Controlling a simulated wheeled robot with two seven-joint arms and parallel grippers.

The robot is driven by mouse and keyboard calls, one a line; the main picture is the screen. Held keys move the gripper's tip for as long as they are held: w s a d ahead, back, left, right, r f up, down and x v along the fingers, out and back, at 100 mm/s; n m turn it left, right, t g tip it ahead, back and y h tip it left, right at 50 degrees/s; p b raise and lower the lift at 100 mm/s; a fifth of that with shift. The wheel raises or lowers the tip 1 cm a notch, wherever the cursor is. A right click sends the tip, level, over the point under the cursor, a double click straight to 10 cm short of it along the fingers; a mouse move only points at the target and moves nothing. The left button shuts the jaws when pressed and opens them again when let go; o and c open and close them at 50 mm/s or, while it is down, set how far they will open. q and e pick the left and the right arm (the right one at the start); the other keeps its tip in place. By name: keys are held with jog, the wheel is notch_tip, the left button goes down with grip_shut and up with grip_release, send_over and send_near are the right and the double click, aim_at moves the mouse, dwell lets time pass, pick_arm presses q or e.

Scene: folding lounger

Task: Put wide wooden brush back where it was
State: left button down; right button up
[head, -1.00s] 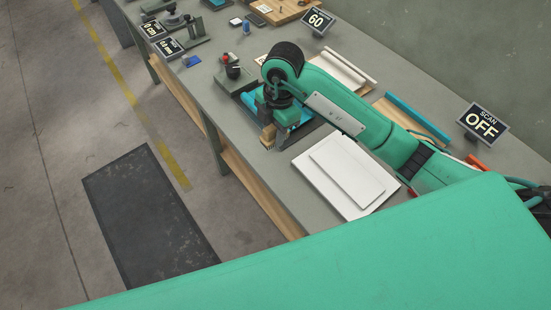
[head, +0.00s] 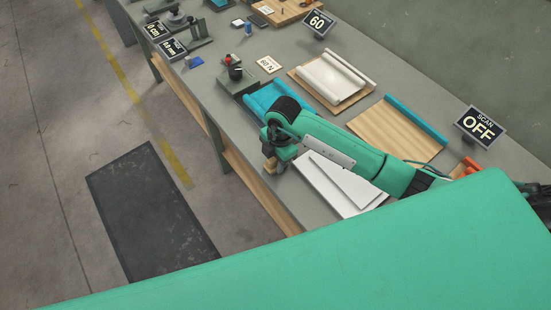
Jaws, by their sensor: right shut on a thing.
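My right gripper (head: 273,157) is shut on a small light-brown wooden piece, which looks like the wide wooden brush (head: 269,165). They are over the bench's front edge, just left of the white slabs (head: 352,188). My own arm covers most of the gripper from above, so the fingers and much of the brush are hidden. I cannot tell whether the brush touches the bench. My left gripper is not in view.
Behind the gripper is a teal piece (head: 262,97), partly covered by my arm. Further back lie a white sheet on a board (head: 338,72) and a wooden board with a teal bar (head: 395,132).

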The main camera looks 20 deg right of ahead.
jog(key=shift+f, duration=0.15)
jog(key=o, duration=1)
jog(key=shift+c, duration=0.2)
jog(key=shift+r, duration=0.3)
jog(key=r+b, duration=0.1)
jog(key=r, duration=0.3)
jog(key=d+r+b, duration=0.1)
jog(key=r, duration=0.2)
jog(key=r+b, duration=0.1)
jog(key=r, duration=0.3)
jog(key=shift+w+d+r, duration=0.2)
jog(key=shift+r, duration=0.15)
jog(key=shift+a, duration=0.15)
